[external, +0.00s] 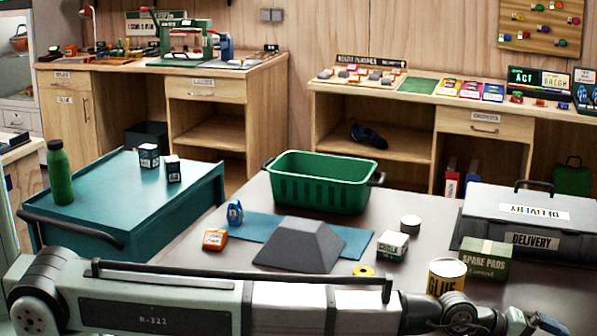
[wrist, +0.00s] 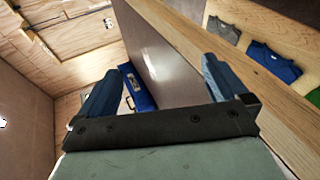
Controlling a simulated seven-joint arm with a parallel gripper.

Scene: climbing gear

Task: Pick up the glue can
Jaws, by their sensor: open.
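The glue can (external: 446,277) has a pale top and a yellow-and-dark label reading GLUE. It stands upright near the front right of the grey table in the external view, just behind my arm's wrist links, which hide its lower edge. My gripper (wrist: 158,70) shows in the wrist view with its two blue-grey fingers spread wide and nothing between them. The can is not in the wrist view. The fingers are not clearly visible in the external view, so their distance from the can cannot be told.
A grey DELIVERY case (external: 480,215) stands at right. A dark wedge block (external: 300,245) and green basket (external: 320,185) occupy the middle.

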